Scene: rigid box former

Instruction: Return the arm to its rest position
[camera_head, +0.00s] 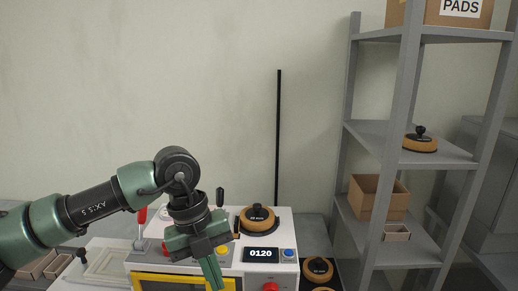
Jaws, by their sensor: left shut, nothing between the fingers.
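My left arm comes in from the left and reaches over the front of the white machine (276,239). My left gripper (214,283) points down, with its fingers together and nothing seen between them. It is in front of the machine's panel and hides part of it. My right gripper is not in view.
A grey shelf (392,146) stands at right, holding boxes and another pad (420,143). Wooden trays lie at lower left.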

